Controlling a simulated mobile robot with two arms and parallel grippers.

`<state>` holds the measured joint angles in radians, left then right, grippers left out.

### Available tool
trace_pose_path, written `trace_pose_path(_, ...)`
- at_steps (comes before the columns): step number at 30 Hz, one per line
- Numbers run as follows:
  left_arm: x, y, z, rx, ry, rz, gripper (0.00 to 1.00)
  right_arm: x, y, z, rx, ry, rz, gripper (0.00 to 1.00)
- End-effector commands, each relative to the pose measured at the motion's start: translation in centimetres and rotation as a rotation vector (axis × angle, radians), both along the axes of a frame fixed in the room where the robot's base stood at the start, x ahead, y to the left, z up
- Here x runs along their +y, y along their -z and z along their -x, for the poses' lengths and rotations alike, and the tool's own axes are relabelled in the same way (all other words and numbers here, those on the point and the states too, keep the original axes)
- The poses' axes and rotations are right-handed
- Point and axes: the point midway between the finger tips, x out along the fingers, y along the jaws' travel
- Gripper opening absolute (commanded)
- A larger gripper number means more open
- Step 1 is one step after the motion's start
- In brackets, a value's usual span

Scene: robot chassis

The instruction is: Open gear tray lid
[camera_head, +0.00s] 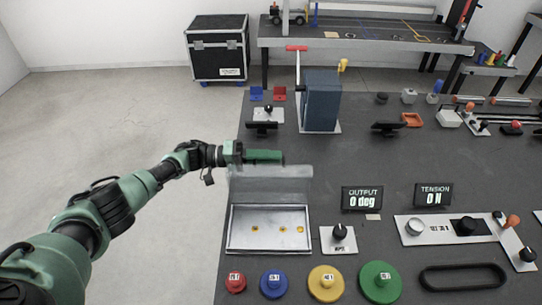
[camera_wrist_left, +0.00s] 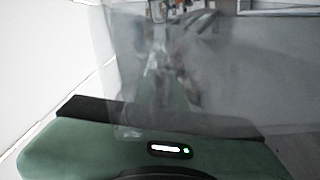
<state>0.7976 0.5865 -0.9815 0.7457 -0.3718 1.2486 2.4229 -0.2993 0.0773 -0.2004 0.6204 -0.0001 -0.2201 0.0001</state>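The gear tray (camera_head: 228,241) is a shallow light metal box on the dark table, with small yellow spots on its floor. Its clear lid (camera_head: 270,185) stands raised at the tray's far edge, so the tray shows open from above. My left gripper (camera_head: 268,157) is at the lid's upper edge, reaching in from the left; whether it touches the lid is unclear. In the left wrist view the see-through lid (camera_wrist_left: 190,85) rises across the middle, over my green gripper body. The fingertips cannot be made out clearly. My right gripper is in neither view.
Red, blue, yellow and green gears (camera_head: 380,282) lie in front of the tray. A knob panel (camera_head: 338,240) and the OUTPUT display (camera_head: 362,199) stand to its right. A blue box (camera_head: 321,100) stands farther back. The table's left edge is close to the tray.

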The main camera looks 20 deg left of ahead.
Motion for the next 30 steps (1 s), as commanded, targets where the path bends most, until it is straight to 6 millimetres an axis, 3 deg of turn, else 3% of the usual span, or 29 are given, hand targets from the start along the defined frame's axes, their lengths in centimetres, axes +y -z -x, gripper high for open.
trace_pose_path(1,0.0,0.0,0.0,0.001,0.000,0.000,0.25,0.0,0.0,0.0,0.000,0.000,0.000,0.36)
trace_pose_path(2,0.0,0.0,0.0,0.001,0.000,0.000,0.33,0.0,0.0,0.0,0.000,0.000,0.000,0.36)
trace_pose_path(13,0.4,0.1,0.1,-0.001,0.000,-0.001,0.33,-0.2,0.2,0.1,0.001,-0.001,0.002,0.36)
trace_pose_path(24,5.9,0.4,1.7,0.000,-0.002,-0.003,0.33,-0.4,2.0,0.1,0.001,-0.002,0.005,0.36)
trace_pose_path(30,7.4,0.2,2.2,0.000,0.000,-0.001,0.33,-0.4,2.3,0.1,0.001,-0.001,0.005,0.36)
